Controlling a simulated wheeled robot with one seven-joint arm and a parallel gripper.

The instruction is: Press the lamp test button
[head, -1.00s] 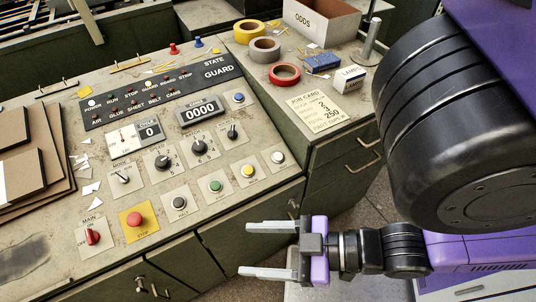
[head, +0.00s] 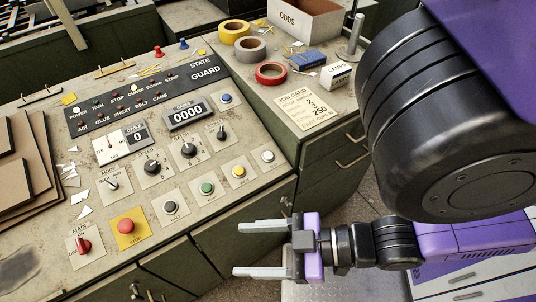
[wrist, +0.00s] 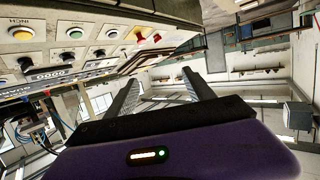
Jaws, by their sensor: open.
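The sloping control panel (head: 40,215) fills the left and middle of the head view. Its lower button row has a red stop button (head: 126,226), a black one (head: 170,207), a green one (head: 207,188), a yellow one (head: 239,172) and a white one (head: 268,156). A blue button (head: 226,98) is by the counter. I cannot read which label says lamp test. My gripper (head: 262,249) is open and empty, right of the panel's front edge and touching no button. The wrist view shows the yellow button (wrist: 21,34) and green button (wrist: 77,33) at upper left.
A side cabinet top on the right holds a job card (head: 305,108), tape rolls (head: 271,72), a lamps box (head: 337,74) and an odds box (head: 304,20). Rotary knobs and a red main switch (head: 83,246) sit near the buttons. Brown boards (head: 22,165) lie at left.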

